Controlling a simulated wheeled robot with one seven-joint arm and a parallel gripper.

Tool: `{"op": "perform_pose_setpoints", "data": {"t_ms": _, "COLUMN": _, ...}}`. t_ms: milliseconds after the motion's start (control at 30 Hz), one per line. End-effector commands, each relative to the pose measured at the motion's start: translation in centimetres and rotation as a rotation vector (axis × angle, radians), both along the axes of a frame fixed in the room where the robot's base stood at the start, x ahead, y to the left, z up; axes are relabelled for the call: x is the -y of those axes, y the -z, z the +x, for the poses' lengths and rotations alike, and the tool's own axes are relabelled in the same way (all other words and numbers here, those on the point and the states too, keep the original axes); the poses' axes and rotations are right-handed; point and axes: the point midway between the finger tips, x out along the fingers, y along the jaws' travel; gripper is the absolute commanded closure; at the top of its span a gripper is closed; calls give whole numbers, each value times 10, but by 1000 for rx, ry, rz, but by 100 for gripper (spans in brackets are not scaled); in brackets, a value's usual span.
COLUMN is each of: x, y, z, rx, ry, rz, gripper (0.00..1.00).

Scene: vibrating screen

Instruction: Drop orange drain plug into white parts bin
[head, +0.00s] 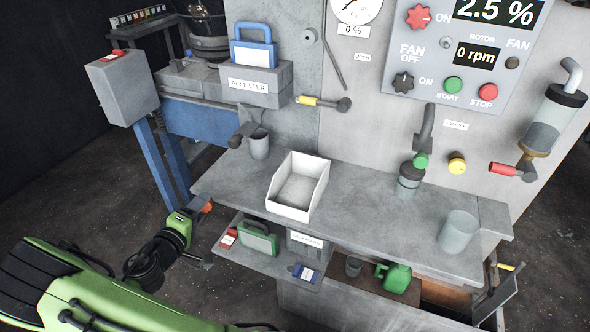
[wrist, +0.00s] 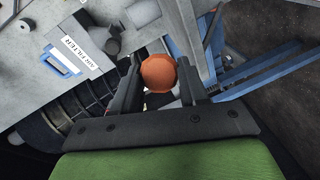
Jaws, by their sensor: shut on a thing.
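The orange drain plug (wrist: 158,73) is between the two dark fingers of my gripper (wrist: 160,85) in the wrist view, its round face towards the camera. In the head view my gripper (head: 201,208) is at the left, beside the left front end of the bench, with a bit of the orange plug (head: 207,207) showing at its tip. The white parts bin (head: 318,196) stands on the bench, to the right of my gripper and apart from it. Its visible floor looks empty.
The grey bench (head: 375,205) also holds a cup (head: 259,146) and a larger grey beaker (head: 458,232). A lower shelf (head: 265,262) carries a green case (head: 258,240). A blue stand (head: 172,150) is behind my gripper. The bench is clear around the bin.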

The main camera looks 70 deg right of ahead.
Motion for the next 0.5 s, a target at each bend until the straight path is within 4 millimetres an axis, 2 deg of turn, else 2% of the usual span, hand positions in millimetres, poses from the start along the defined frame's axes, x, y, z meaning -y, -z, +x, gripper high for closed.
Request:
{"op": "perform_pose_setpoints", "data": {"t_ms": 33, "x": 22, "y": -28, "z": -18, "rx": 3, "ry": 58, "rz": -1, "gripper": 86}}
{"op": "perform_pose_setpoints", "data": {"t_ms": 200, "x": 80, "y": -77, "z": -81, "rx": 3, "ry": 225, "rz": -6, "gripper": 86}}
{"op": "perform_pose_setpoints", "data": {"t_ms": 333, "x": 115, "y": -112, "z": -134, "rx": 2, "ry": 347, "rz": -10, "gripper": 86}}
{"op": "perform_pose_setpoints", "data": {"t_ms": 400, "x": 128, "y": -128, "z": -161, "rx": 0, "ry": 403, "rz": -12, "gripper": 86}}
{"op": "perform_pose_setpoints", "data": {"t_ms": 500, "x": 141, "y": -143, "z": -190, "rx": -2, "ry": 462, "rz": -15, "gripper": 86}}
